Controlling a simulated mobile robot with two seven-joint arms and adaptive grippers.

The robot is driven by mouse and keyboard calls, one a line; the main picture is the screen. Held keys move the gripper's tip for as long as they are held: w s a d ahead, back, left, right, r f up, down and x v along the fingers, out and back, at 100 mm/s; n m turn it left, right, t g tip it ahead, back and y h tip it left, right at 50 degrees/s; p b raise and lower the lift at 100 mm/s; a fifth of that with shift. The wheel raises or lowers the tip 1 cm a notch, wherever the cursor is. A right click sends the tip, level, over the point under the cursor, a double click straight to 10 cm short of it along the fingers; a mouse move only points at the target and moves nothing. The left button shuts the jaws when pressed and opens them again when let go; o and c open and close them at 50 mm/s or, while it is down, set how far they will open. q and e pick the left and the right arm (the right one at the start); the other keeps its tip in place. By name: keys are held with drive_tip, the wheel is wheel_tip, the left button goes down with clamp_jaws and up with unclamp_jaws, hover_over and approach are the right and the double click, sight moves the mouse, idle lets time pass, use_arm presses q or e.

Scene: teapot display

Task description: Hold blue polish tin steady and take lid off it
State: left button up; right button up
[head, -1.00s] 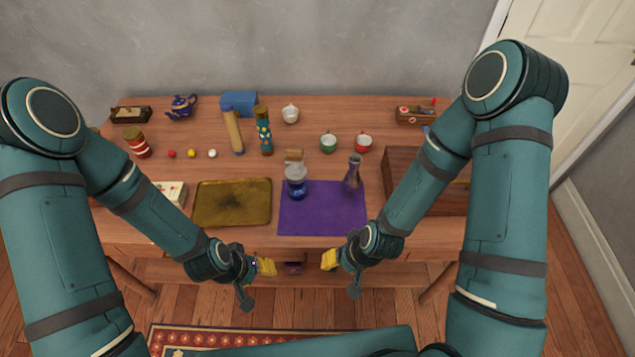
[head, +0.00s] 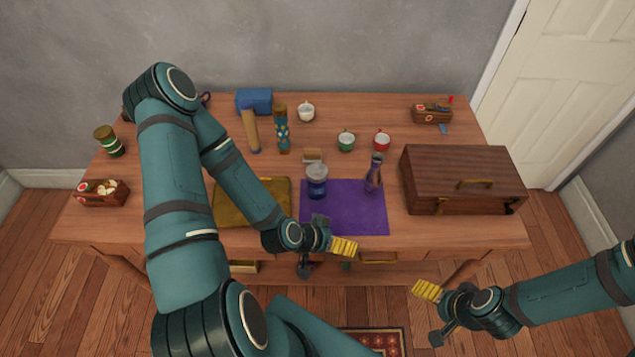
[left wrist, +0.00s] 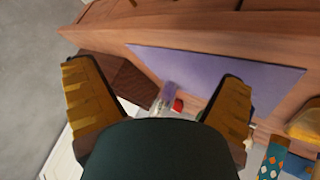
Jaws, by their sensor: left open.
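The blue polish tin (head: 317,186) stands upright near the left edge of the purple cloth (head: 345,220) in the head view. Its pale grey lid (head: 317,171) sits on top. My left gripper (head: 342,246) is over the table's front edge, in front of the tin and apart from it. In the left wrist view its two yellow-padded fingers (left wrist: 160,100) are wide apart with nothing held between them. I cannot make out the tin in that view. My right gripper (head: 427,290) is off the table's front, lower right, away from the tin; its jaw opening is unclear.
A purple vase (head: 374,174) stands right of the tin, and a small brown block (head: 312,155) lies behind it. A wooden case (head: 462,180) stands on the right. Cloth front is clear.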

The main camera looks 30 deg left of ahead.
sight(312, 186)
use_arm(q)
drive_tip(key=a+t, duration=0.1)
drive_tip(key=a+r+t, duration=0.1)
drive_tip(key=a, duration=0.1)
drive_tip(key=w+a+y, duration=0.1)
drive_tip(key=shift+a+r+t, duration=0.2)
drive_tip(key=shift+a+t, duration=0.1)
drive_tip(key=shift+t, duration=0.1)
drive_tip(key=a+r+t+y, duration=0.3)
drive_tip(key=a+y, duration=0.1)
drive_tip(key=a, duration=0.4)
drive_tip(key=x, duration=0.2)
drive_tip(key=b+x, duration=0.1)
drive_tip(key=x, duration=0.5)
drive_tip(key=shift+w+a+r, duration=0.2)
drive_tip(key=shift+w, duration=0.1)
drive_tip(key=x, duration=0.2)
drive_tip(key=b+x, duration=0.1)
drive_tip(key=x, duration=0.1)
drive_tip(key=shift+a+f, duration=0.2)
drive_tip(key=shift+a, duration=0.1)
drive_tip(key=shift+w+f, duration=0.15)
drive_tip(key=shift+w, duration=0.25)
drive_tip(key=c, duration=1.4)
